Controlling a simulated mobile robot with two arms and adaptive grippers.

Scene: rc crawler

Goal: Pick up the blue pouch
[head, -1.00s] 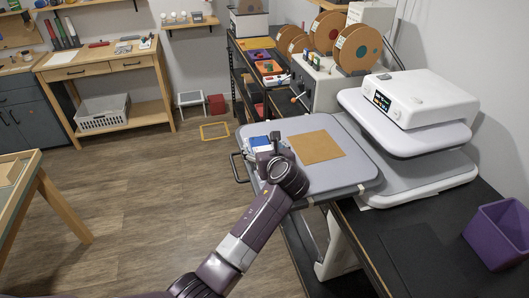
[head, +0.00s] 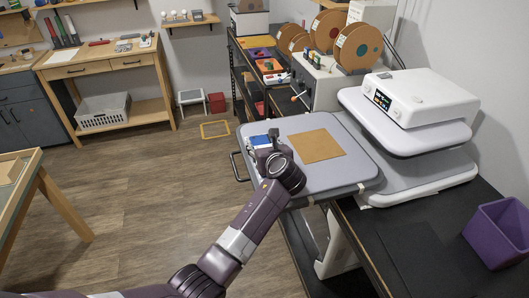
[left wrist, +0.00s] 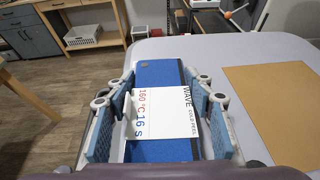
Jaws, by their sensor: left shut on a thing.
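The blue pouch (left wrist: 160,74) lies between the two blue finger pads of my left gripper (left wrist: 155,112) in the left wrist view. It has a white label with printed words and "160 °C 16 s". The gripper is shut on it, one pad at each side. In the head view my left gripper (head: 268,148) is over the left part of the grey platen, and a bit of the pouch (head: 259,141) shows beside it. I cannot tell whether the pouch is clear of the platen. My right gripper is not in view.
The grey platen (head: 345,180) carries a brown square sheet (head: 317,146) right of the gripper. The white heat press (head: 425,98) stands to the right. A purple bin (head: 497,233) stands on the black bench at far right. Open floor lies to the left.

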